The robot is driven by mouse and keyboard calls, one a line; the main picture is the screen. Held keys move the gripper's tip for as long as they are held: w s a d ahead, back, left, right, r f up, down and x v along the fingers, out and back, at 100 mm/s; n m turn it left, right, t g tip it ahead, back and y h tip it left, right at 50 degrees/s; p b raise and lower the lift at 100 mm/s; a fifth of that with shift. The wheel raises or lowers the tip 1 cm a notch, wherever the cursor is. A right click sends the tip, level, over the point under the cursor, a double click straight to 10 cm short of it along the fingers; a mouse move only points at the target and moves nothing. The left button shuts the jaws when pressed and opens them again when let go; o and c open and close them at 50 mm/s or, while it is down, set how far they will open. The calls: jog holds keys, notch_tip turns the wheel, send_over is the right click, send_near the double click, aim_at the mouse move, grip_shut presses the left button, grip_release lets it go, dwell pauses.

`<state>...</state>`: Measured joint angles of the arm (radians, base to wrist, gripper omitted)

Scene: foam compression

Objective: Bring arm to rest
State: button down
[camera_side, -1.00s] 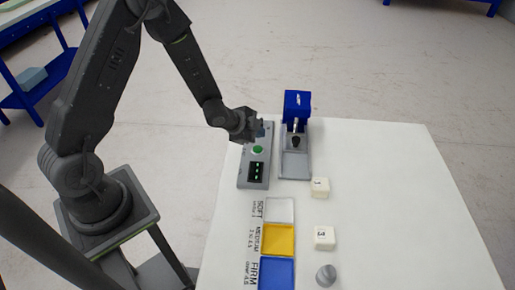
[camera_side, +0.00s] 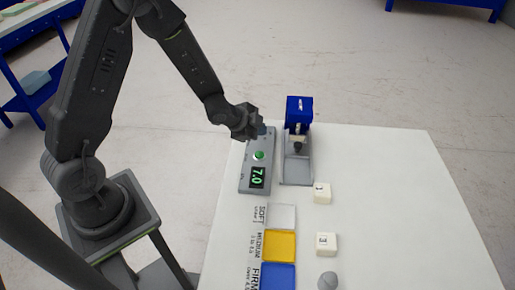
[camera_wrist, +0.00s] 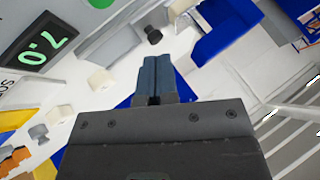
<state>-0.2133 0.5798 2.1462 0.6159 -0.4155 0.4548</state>
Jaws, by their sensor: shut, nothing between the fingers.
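My gripper (camera_side: 262,131) is above the far end of the grey control box (camera_side: 255,160), with its fingers pointing towards the press. The fingers are together and empty in the wrist view (camera_wrist: 157,72). The box has a green button (camera_side: 259,155) and a display (camera_side: 258,177) that reads 7.0. The display also shows in the wrist view (camera_wrist: 46,46). The gripper is apart from the button in the side view. I cannot tell whether the fingertips touch the box.
A blue-headed press (camera_side: 299,110) stands right of the box. Two white numbered cubes (camera_side: 322,193) (camera_side: 326,244) and a grey rounded piece (camera_side: 327,281) lie nearer. White SOFT (camera_side: 282,216), yellow MEDIUM (camera_side: 280,245) and blue FIRM (camera_side: 278,277) trays line the left. The table's right side is clear.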

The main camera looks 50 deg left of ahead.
jog(key=s+d+r+n+g+y, duration=0.1)
jog(key=s+r+n, duration=0.3)
jog(key=r, duration=0.5)
jog(key=s+r+n+y, duration=0.2)
jog(key=s+r, duration=0.3)
jog(key=r, duration=0.3)
jog(key=s+d+r+n+g+h, duration=0.1)
jog(key=s+d+r+n, duration=0.1)
jog(key=s, duration=0.6)
jog(key=s+d+r+n+g+h, duration=0.1)
jog(key=s+d+r+n, duration=0.1)
jog(key=s, duration=0.5)
notch_tip(320, 180, up, 2)
jog(key=shift+s+d+r, duration=0.2)
jog(key=shift+s+d, duration=0.2)
jog(key=shift+d, duration=0.35)
